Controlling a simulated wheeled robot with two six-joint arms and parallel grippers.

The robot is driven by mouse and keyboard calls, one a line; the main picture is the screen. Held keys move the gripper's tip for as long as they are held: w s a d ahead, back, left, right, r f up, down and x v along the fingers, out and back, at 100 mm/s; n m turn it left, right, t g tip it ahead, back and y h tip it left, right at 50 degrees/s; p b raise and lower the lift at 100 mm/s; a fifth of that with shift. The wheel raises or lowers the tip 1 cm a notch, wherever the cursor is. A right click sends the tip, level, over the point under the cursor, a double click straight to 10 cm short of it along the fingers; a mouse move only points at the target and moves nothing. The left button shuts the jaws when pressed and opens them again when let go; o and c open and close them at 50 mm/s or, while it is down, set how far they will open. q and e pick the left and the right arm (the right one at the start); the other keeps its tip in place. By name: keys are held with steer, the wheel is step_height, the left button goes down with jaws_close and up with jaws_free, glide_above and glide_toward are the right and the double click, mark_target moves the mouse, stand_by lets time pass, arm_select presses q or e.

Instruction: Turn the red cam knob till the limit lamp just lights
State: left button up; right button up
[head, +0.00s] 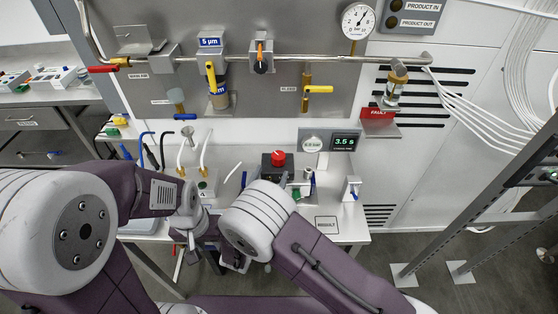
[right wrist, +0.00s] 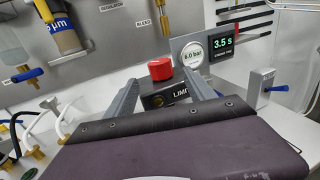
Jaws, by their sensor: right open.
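The red cam knob (head: 278,155) sits on top of a dark box (head: 268,172) on the bench. In the right wrist view the knob (right wrist: 160,69) shows between and beyond the two fingers of my right gripper (right wrist: 161,78), which is open with nothing held. The box front (right wrist: 181,95) carries a label reading "LIMI", partly cut off by a finger. A small round lamp (right wrist: 157,101) beside the label looks dark and unlit. My left gripper (head: 188,236) hangs at the bench's front edge, left of the box; its jaw opening is unclear.
A gauge (head: 312,143) reading about 6.0 bar and a display (head: 345,143) showing 3.5 s stand behind the box. A small blue-levered bracket (head: 351,188) stands to the right. White and blue hoses (head: 206,150) rise at the left. A pipe with valves runs above.

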mark_target(277, 163)
steer(key=x, duration=0.8)
steer(key=shift+s, duration=0.1)
jaws_close()
steer(key=shift+d+f+n+y+b, duration=0.1)
steer(key=shift+n+y+b, duration=0.5)
steer(key=shift+y, duration=0.3)
steer(key=shift+n+t+y, duration=0.3)
steer(key=shift+n+y, duration=0.1)
steer(key=shift+y, duration=0.2)
steer(key=c, duration=1.4)
jaws_free()
steer(key=o, duration=1.4)
